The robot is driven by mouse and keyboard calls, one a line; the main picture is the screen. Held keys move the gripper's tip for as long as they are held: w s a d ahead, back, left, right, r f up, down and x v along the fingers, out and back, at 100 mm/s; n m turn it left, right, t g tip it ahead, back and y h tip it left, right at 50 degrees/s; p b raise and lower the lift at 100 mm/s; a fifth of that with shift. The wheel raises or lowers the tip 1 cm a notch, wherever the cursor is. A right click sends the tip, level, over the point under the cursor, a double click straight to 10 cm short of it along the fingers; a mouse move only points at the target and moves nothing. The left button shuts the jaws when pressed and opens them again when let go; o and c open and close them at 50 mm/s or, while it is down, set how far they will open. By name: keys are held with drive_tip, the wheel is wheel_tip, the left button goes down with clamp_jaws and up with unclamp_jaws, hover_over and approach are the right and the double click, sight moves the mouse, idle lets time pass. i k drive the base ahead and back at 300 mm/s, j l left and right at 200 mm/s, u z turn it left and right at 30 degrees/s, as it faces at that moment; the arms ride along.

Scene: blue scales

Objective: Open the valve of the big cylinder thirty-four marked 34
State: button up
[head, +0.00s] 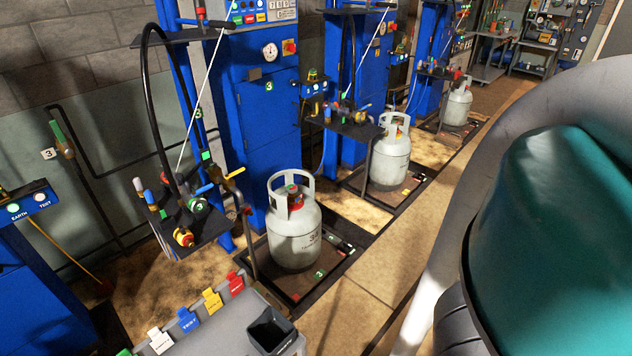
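A large light-grey gas cylinder (296,240) stands upright on the scale platform of the nearest blue station in the head view. Its side shows dark print that looks like a 3 followed by a blurred digit, so I cannot confirm 34. A red valve (296,199) sits inside its handled collar. I cannot tell if the valve is open or shut. Two similar cylinders, a middle one (389,160) and a far one (458,103), stand at the stations behind. Their numbers are not legible. My gripper is not in view.
A small black shelf (190,232) with valves and hoses stands left of the near cylinder. A grey bench with coloured tags and a dark bin (271,331) is in front. Blue cabinets (268,135) stand behind. Open floor (350,290) runs along the right.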

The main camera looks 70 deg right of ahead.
sight(291, 188)
drive_tip(key=z, duration=1.5)
drive_tip(key=i+z, duration=0.15)
drive_tip(key=i+l+z, duration=0.1)
drive_tip(key=i, duration=0.35)
drive_tip(key=i+l+z, duration=0.1)
drive_tip(key=i, duration=0.35)
drive_tip(key=i+l+u, duration=0.1)
drive_tip(key=i+u, duration=0.25)
drive_tip(key=i+l+u, duration=0.15)
drive_tip(key=i+u, duration=0.2)
drive_tip(key=i+l+u, duration=0.35)
drive_tip(key=k+j, duration=0.1)
